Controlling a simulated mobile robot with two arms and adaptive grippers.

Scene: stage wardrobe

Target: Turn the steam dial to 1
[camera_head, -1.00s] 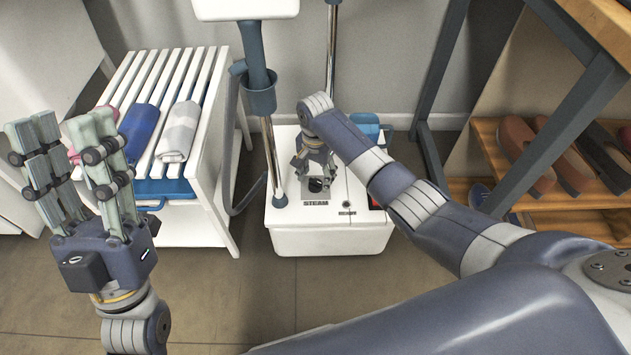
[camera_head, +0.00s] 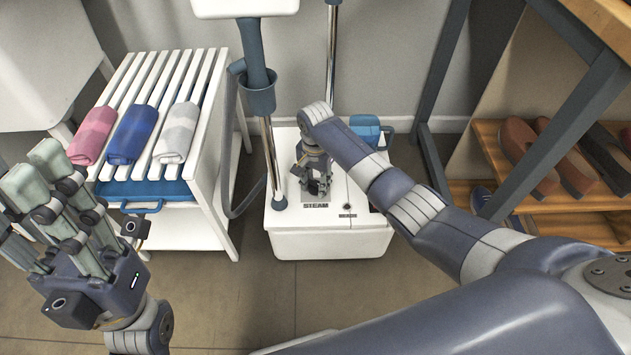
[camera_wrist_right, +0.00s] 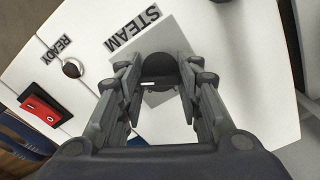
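The steam dial (camera_wrist_right: 158,72) is a dark round knob on a grey square plate beside the STEAM label (camera_wrist_right: 132,28) in the right wrist view. A short white mark shows on its lower left. My right gripper (camera_wrist_right: 157,72) is lowered over it, with one finger on each side. The fingers look apart, and contact with the knob is not clear. In the head view my right gripper (camera_head: 317,188) mostly hides the dial on the white steamer base (camera_head: 330,243). My left gripper (camera_head: 30,195) is open and empty at the far left, away from the steamer.
A red switch (camera_wrist_right: 46,101) and a READY light (camera_wrist_right: 72,68) sit beside the dial. A steamer pole (camera_head: 272,160) stands close left of my right gripper. A white slatted rack (camera_head: 205,140) with rolled towels is left; a shoe shelf (camera_head: 560,195) is right.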

